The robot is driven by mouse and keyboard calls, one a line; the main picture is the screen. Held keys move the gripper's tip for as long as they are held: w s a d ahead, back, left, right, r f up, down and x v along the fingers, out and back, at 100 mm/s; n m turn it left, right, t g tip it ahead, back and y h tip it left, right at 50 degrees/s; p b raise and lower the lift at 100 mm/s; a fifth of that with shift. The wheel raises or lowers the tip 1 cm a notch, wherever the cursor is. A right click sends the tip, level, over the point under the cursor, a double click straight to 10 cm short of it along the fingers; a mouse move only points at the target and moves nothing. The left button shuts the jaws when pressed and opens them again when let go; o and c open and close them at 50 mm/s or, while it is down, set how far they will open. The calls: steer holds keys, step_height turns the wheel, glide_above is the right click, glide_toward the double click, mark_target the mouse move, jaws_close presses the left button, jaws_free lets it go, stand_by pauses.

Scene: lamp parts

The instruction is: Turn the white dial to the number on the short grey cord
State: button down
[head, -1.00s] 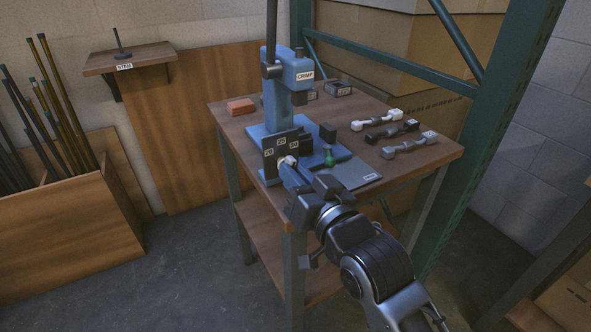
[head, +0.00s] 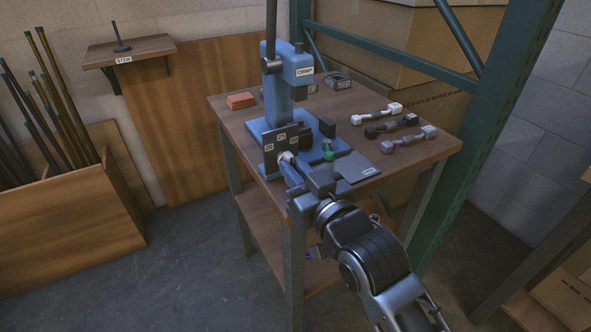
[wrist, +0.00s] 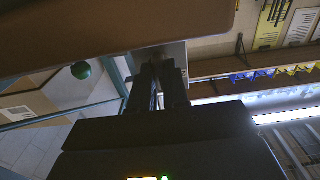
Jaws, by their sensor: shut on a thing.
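The white dial (head: 285,157) is on a dark upright plate (head: 267,157) at the front of the blue crimp press (head: 278,105). Number labels stand around the dial; one seems to read 25, others are too small to be sure of. My gripper (head: 287,164) is shut on the dial and hides much of it, so its pointing direction cannot be told. In the wrist view my fingers (wrist: 159,88) are close together and the dial is hidden. The grey cord (head: 409,139) lies at the table's right; the number on its end block is unreadable.
A white cord (head: 377,113) and a black cord (head: 391,127) lie beyond the grey one. A green knob (head: 328,155) and a grey plate (head: 355,167) are close right of my gripper. A red block (head: 240,101) lies at the back left. A green rack post (head: 470,130) stands right.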

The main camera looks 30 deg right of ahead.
steer(key=c, duration=1.1)
jaws_free()
steer(key=shift+s, duration=3.9)
steer(key=s+g+p, duration=0.1)
steer(key=s, duration=0.9)
steer(key=s+g+p, duration=0.1)
steer(key=s+p, duration=0.1)
steer(key=s, duration=0.9)
steer(key=s+g+p, duration=0.1)
steer(key=s+p, duration=0.1)
steer(key=s, duration=0.8)
steer(key=shift+s+r, duration=0.2)
steer(key=shift+s, duration=0.1)
